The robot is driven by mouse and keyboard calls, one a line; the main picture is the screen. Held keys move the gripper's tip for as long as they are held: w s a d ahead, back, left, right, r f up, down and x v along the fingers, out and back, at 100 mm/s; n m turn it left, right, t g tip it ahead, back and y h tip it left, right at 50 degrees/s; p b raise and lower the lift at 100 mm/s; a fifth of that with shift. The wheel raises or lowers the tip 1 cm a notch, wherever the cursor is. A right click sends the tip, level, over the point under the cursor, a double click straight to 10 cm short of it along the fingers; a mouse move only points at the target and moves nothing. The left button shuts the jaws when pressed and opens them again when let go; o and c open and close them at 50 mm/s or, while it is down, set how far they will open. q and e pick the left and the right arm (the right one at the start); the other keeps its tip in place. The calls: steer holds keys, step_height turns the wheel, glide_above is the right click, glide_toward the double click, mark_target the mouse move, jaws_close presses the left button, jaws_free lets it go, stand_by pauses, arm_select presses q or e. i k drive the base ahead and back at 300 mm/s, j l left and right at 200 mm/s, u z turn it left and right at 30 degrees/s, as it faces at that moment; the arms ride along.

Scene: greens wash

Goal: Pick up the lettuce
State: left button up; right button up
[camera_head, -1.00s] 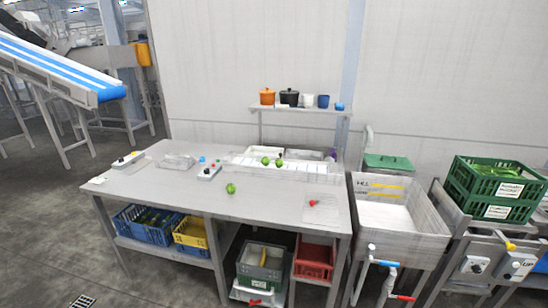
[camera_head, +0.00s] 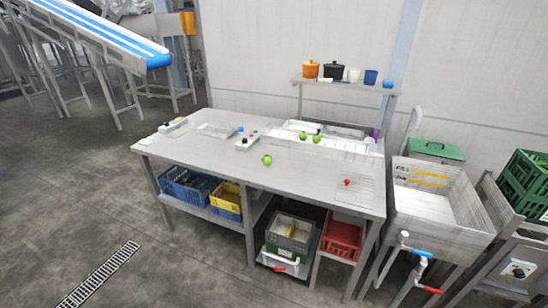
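No lettuce can be made out for certain. A small round green item (camera_head: 267,160) lies alone on the grey table (camera_head: 225,165). Two more round green items, one at the left (camera_head: 303,136) and one at the right (camera_head: 317,139), sit at the white trays near the table's back. They are too small to tell what they are. A green crate (camera_head: 525,185) stands at the right edge, partly cut off. Neither of my grippers is in view.
A sink basin (camera_head: 425,204) stands right of the table, with a green-lidded box (camera_head: 436,150) behind it. Blue (camera_head: 185,186), yellow (camera_head: 226,199) and red (camera_head: 342,239) crates sit on the lower shelf. A conveyor (camera_head: 105,40) is at the upper left. The floor in front is open.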

mark_target(266, 159)
steer(key=i+j+z, duration=0.35)
steer(key=j+z, duration=0.3)
steer(key=i+j+z, duration=0.2)
steer(key=j+z, duration=0.15)
steer(key=i+j+z, duration=0.1)
steer(key=j+z, duration=0.2)
steer(key=j, duration=0.2)
